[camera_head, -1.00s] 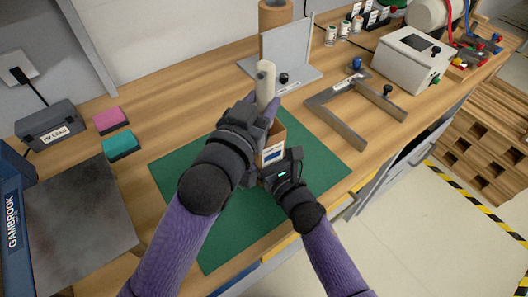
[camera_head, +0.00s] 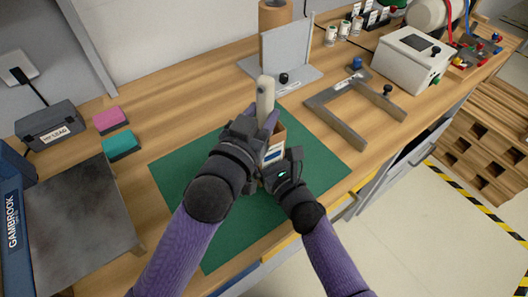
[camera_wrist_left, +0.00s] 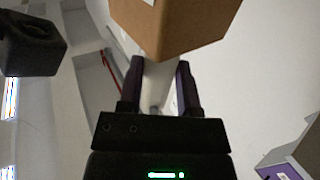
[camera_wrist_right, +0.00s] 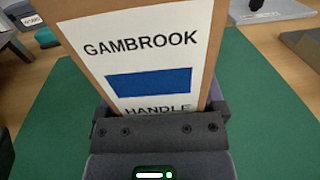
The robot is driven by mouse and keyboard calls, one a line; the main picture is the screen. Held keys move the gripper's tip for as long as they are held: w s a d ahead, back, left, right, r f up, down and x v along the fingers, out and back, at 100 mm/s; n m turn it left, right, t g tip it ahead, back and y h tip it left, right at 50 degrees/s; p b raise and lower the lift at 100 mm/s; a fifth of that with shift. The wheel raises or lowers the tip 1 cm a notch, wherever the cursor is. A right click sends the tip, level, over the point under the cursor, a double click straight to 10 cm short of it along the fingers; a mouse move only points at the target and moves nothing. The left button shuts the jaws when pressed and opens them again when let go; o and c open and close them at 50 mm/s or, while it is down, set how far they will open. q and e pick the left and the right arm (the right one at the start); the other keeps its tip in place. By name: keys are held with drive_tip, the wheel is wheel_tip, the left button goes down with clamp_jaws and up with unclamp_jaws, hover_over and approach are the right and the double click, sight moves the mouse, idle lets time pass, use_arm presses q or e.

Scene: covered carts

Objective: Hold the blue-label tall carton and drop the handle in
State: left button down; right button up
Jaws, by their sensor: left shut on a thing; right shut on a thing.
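The tall brown carton (camera_head: 279,132) stands on the green mat (camera_head: 318,160). Its white label with a blue block and the words GAMBROOK and HANDLE fills the right wrist view (camera_wrist_right: 150,60). My right gripper (camera_head: 275,170) is shut on the carton low down. My left gripper (camera_head: 258,125) is shut on the pale handle (camera_head: 265,92), which is upright at the carton's top. In the left wrist view the handle (camera_wrist_left: 159,82) runs between the fingers, with the carton (camera_wrist_left: 175,25) beyond. My left gripper hides the handle's lower end, so I cannot tell whether it is inside.
A grey bracket (camera_head: 340,125) lies right of the mat, and a grey angle plate (camera_head: 295,72) stands behind. Pink (camera_head: 109,120) and teal (camera_head: 121,145) blocks and a dark metal plate (camera_head: 80,215) are at left. The mat's right part is clear.

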use_arm(q)
drive_tip(key=shift+c, duration=1)
unclamp_jaws()
drive_tip(key=v, duration=1.2)
use_arm(e)
drive_tip(key=o, duration=1)
drive_tip(key=shift+c, duration=0.2)
drive_tip(key=v, duration=1.2)
